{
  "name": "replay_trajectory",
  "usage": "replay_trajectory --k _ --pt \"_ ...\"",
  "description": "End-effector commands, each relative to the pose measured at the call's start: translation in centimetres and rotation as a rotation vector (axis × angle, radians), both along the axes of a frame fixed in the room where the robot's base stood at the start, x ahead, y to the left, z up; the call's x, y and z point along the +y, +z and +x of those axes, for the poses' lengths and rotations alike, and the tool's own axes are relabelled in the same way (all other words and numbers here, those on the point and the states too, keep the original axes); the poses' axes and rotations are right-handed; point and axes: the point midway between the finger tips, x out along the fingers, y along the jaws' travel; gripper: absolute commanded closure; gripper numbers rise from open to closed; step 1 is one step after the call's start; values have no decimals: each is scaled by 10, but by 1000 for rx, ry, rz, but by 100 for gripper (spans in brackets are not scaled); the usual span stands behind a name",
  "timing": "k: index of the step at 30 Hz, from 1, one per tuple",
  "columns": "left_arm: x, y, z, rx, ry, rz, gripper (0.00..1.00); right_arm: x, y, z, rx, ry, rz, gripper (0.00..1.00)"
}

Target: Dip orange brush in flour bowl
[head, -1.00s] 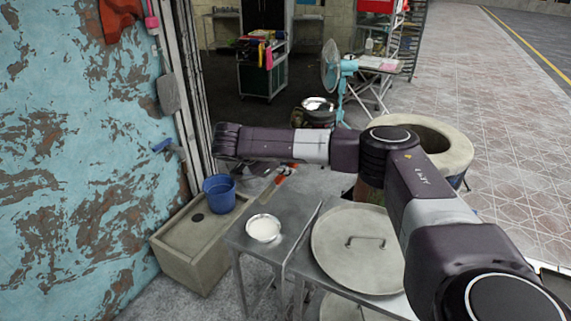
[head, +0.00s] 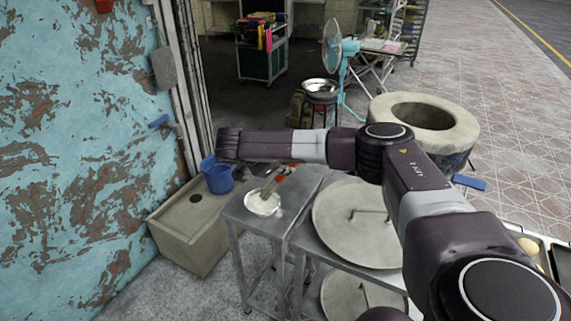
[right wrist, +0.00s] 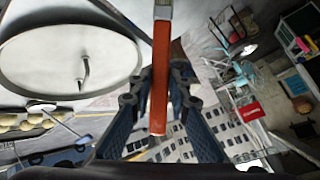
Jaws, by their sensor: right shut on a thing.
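The flour bowl (head: 252,211) is a small white-filled bowl on the grey metal table. The orange brush (head: 267,190) slants down from under my right forearm, its lower end over the flour in the bowl. I cannot tell whether the bristles touch the flour. In the right wrist view, the orange brush handle (right wrist: 161,75) stands between the fingers of my right gripper (right wrist: 162,80), which is shut on it. The metal ferrule is at the top edge; the bristles are out of that view. In the head view, my forearm mostly hides the right gripper. My left gripper is not in view.
A large round lid (head: 340,235) lies right of the bowl. A blue bucket (head: 219,180) stands on a stone sink (head: 185,235) to the left. The barrel oven (head: 455,133) and a blue fan (head: 346,50) stand behind my arm.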

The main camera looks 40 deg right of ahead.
Motion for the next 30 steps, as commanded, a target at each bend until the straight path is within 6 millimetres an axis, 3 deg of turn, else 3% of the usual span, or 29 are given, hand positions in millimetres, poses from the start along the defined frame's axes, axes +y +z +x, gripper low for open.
replay_trajectory --k 30 --pt "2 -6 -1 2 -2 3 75 0 -9 0 -1 1 0 100"
